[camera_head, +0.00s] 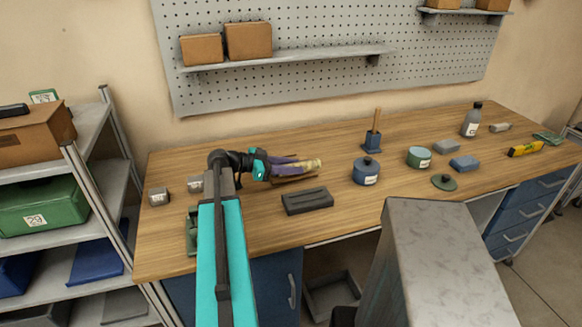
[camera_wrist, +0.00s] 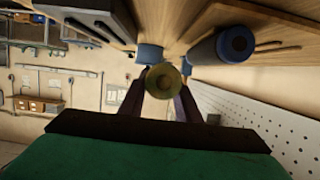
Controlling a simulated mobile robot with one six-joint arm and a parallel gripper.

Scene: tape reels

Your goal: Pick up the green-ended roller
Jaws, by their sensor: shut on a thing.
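The roller (camera_head: 309,164) is a short pale yellow cylinder held sideways over the left part of the wooden bench. My gripper (camera_head: 298,164) reaches in from the left with its purple fingers shut on the roller. In the wrist view the roller's round olive-green end (camera_wrist: 163,79) faces the camera between the two fingers (camera_wrist: 160,100). A flat brown piece (camera_head: 294,179) shows just below the fingers in the head view. I cannot tell whether the roller touches it. The fingers hide part of the roller.
A dark grey block (camera_head: 307,201) lies in front of the gripper. Small grey blocks (camera_head: 159,197) sit at the left. A pegboard (camera_head: 330,60) with a shelf stands behind.

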